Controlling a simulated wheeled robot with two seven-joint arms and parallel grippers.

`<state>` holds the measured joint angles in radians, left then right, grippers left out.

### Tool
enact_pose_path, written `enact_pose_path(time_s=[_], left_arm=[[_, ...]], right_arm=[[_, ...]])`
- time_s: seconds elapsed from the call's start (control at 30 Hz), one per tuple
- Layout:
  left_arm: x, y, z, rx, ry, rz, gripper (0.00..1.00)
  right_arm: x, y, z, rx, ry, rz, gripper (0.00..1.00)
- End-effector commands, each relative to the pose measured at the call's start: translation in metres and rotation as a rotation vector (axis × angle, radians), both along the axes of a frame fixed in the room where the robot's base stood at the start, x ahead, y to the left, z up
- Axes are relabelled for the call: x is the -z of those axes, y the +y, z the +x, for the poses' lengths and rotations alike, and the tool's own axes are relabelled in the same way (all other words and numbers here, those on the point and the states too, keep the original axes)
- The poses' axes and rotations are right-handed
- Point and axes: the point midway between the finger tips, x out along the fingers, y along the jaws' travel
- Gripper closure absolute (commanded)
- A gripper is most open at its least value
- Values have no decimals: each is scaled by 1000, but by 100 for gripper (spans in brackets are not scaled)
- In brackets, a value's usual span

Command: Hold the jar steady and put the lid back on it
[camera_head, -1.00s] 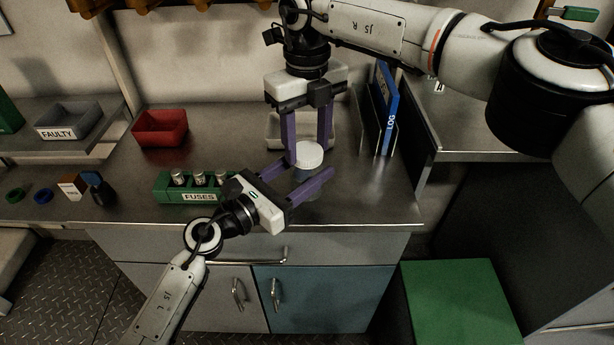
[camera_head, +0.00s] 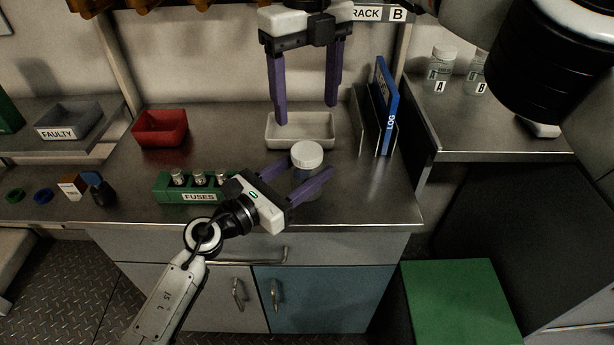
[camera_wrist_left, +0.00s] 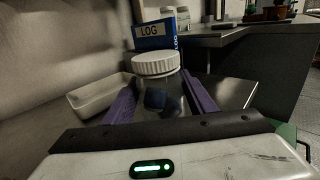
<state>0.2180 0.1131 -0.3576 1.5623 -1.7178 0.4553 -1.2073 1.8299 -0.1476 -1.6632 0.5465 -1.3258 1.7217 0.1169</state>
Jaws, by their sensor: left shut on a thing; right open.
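The jar (camera_wrist_left: 160,92) is clear with something dark inside, and it stands upright on the steel counter between the purple fingers of my left gripper (camera_head: 302,182), which is shut on it. The jar body also shows in the head view (camera_head: 304,173). The white ribbed lid (camera_head: 307,154) sits on top of the jar and looks level; it also shows in the left wrist view (camera_wrist_left: 155,63). I cannot tell how tightly it is seated. My right gripper (camera_head: 307,112) is open and empty, above and behind the jar, over the white tray.
The white tray (camera_head: 270,134) is behind the jar and looks empty. A green fuse holder (camera_head: 184,197) stands left of my left gripper, a red bin (camera_head: 160,129) farther back. A blue log binder (camera_head: 386,107) stands in a rack at right. Counter right of the jar is clear.

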Motion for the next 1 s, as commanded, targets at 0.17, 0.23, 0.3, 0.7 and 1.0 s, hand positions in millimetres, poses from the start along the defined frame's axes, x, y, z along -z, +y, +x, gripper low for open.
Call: enact_pose_path(time_s=[0.17, 0.23, 0.3, 0.7, 1.0], left_arm=[[0, 0, 0, 0, 1, 1, 100], [0, 0, 0, 0, 1, 1, 100], [0, 0, 0, 0, 1, 1, 100], [0, 0, 0, 0, 1, 1, 28], [0, 2, -1, 0, 1, 1, 28]], right_arm=[[-20, 0, 0, 1, -1, 0, 32], [-24, 0, 0, 1, 0, 0, 32], [-25, 0, 0, 1, 1, 0, 32], [-25, 0, 0, 0, 1, -1, 32], [-25, 0, 0, 0, 1, -1, 32]])
